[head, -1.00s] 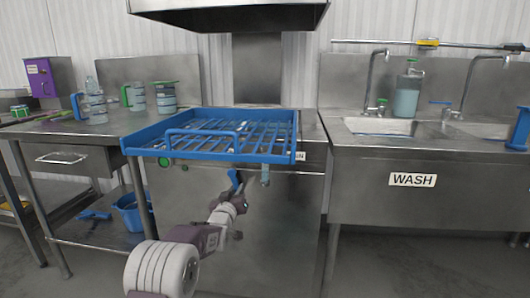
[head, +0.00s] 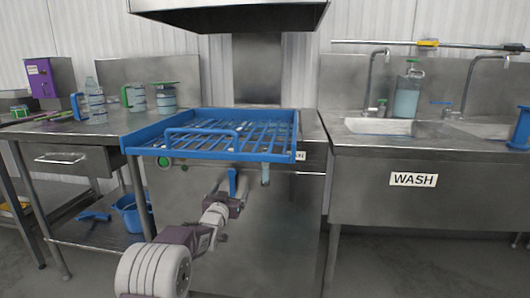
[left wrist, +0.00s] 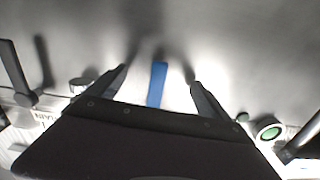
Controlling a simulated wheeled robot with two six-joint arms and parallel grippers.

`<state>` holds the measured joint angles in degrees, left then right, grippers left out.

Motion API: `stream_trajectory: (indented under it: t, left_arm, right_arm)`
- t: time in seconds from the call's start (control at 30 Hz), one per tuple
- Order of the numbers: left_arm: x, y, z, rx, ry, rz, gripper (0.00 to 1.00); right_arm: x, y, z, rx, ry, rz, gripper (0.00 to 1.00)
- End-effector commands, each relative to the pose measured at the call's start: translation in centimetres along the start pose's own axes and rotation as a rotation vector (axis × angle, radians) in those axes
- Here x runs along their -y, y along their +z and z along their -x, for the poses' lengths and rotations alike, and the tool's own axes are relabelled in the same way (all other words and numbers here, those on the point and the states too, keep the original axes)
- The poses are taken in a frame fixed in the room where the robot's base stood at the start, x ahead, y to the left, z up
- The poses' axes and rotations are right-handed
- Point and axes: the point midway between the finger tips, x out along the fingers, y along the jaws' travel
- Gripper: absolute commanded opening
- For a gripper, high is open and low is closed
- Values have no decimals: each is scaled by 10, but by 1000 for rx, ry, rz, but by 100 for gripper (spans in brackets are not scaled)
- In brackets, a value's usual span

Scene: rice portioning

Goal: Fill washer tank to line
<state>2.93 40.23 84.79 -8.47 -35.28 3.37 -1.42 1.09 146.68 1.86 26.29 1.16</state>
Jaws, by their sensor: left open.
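The washer (head: 275,225) is a steel cabinet under a blue slatted rack (head: 285,158). A blue lever (head: 232,180) hangs on its upper front; in the left wrist view it (left wrist: 157,84) stands between my fingers. My left gripper (head: 231,196) is at this lever; its two fingers (left wrist: 157,76) are apart on either side, with gaps visible. A small pale tube (head: 265,174) is right of the lever. A green round button (head: 165,161) is at left, also in the left wrist view (left wrist: 268,133). No fill line is readable. My right gripper is not in view.
A sink unit labelled WASH (head: 412,180) stands at right. A side table (head: 75,128) at left bears several measuring jugs, one of them clear with a blue handle (head: 95,102). A blue bucket (head: 132,214) is on its lower shelf. A hood (head: 230,15) hangs above.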

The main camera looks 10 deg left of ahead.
Motion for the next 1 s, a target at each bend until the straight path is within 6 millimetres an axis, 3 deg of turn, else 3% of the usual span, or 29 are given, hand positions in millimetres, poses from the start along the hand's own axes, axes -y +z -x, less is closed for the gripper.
stream_trajectory:
  t: [0.6,1.0]
  left_arm:
    - [1,2,73,-1,-1,1,91]
    - [-1,-6,79,-3,2,1,91]
  right_arm:
    - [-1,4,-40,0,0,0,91]
    - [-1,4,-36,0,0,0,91]
